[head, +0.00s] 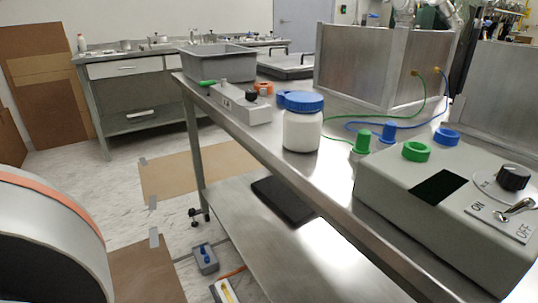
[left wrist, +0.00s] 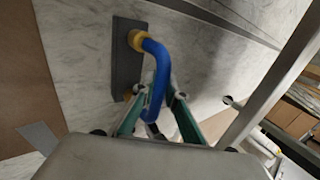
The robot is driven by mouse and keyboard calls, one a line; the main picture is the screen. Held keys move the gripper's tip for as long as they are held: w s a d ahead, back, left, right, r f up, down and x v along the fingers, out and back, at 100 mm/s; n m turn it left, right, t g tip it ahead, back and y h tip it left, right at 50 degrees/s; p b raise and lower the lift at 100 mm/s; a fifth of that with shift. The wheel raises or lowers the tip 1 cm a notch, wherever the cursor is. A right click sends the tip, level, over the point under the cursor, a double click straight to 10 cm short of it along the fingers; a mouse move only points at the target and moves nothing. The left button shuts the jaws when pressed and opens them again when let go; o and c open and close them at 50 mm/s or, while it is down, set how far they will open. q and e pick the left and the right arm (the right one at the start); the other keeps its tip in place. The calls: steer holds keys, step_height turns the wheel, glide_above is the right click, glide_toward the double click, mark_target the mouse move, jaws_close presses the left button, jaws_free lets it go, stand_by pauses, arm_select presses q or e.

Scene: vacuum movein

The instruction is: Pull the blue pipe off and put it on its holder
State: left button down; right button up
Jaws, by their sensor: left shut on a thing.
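In the left wrist view, a thick curved blue pipe (left wrist: 160,75) reaches from a yellow ring (left wrist: 136,40) on a dark grey plate down to my left gripper. My left gripper (left wrist: 160,104) is shut on the lower part of the pipe, with teal fingers on either side. I cannot tell whether the pipe's upper end sits in the ring or only overlaps it. A second yellowish ring (left wrist: 129,93) shows lower on the dark grey plate (left wrist: 126,70). The left gripper is outside the head view, and the right gripper is in neither view.
A steel table (head: 243,131) carries a control box (head: 450,205), a blue-lidded white jar (head: 302,130), a grey bin (head: 218,64) and green and blue connectors. Below stand a grey box with blue parts (head: 205,258) and a dark mat (head: 283,200) on the shelf. Brown floor sheets lie at left.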

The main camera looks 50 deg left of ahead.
arm_select(q)
steer(key=shift+w+f, duration=0.1)
steer(key=shift+f, duration=0.3)
stand_by(0.4)
steer(key=c, duration=2)
jaws_free()
steer(key=shift+o, duration=0.2)
steer(key=v, duration=1.2)
steer(key=shift+d+r, duration=0.1)
